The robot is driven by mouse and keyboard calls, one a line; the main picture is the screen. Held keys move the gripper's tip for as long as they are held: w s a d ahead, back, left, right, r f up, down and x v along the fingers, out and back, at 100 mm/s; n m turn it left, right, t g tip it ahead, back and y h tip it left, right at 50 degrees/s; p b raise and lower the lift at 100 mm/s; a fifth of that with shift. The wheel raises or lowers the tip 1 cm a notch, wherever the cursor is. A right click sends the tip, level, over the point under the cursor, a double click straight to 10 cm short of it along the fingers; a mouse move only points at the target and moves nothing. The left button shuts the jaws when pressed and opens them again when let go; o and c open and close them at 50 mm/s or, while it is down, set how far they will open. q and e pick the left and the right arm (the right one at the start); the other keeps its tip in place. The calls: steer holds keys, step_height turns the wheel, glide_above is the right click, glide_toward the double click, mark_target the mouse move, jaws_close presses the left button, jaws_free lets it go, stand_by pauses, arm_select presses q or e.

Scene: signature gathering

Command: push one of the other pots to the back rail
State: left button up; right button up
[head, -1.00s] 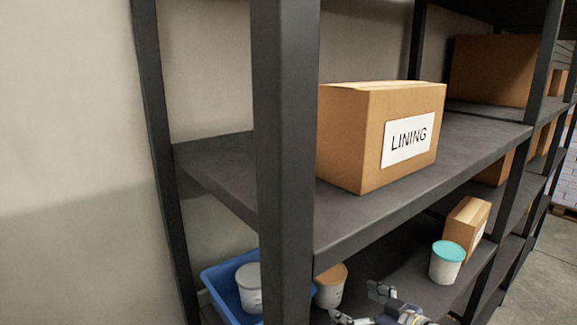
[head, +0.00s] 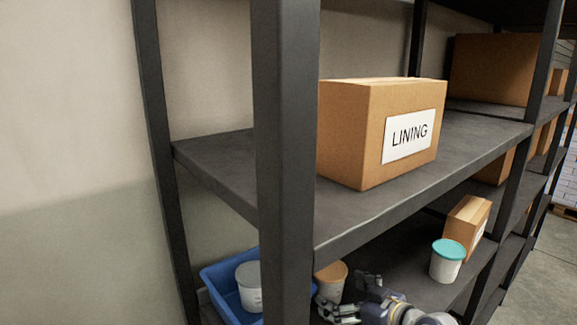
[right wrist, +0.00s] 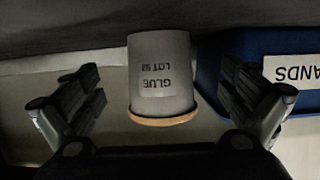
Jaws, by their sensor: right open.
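A white pot with an orange lid (head: 330,272) stands on the lower shelf, just right of the near post. In the right wrist view, which is upside down, this pot (right wrist: 160,72) reads "GLUE" with a lot number. My right gripper (head: 350,296) is open, its fingers spread to either side of the pot, with gaps on both sides. A white pot with a teal lid (head: 447,262) stands farther right on the same shelf. A pot with a grey lid (head: 250,287) sits in a blue bin (head: 215,283). My left gripper is out of view.
The blue bin (right wrist: 218,60) is close beside the glue pot, its label partly cut off. A dark post (head: 285,160) stands in front. A small carton (head: 465,228) is behind the teal-lidded pot. A "LINING" box (head: 350,135) sits on the shelf above.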

steer(key=shift+w+a+b, duration=0.5)
steer(key=shift+w+a, duration=0.55)
steer(key=shift+w, duration=0.3)
steer(key=shift+w+a+b, duration=0.45)
steer(key=shift+w+a, duration=0.6)
steer(key=shift+w, duration=0.25)
steer(key=shift+w+a+b, duration=0.7)
steer(key=shift+w+a, duration=0.25)
steer(key=shift+w, duration=0.25)
steer(key=shift+w+a+b, duration=0.85)
steer(key=shift+w, duration=0.25)
steer(key=shift+w+a+b, duration=0.8)
steer(key=shift+w, duration=0.25)
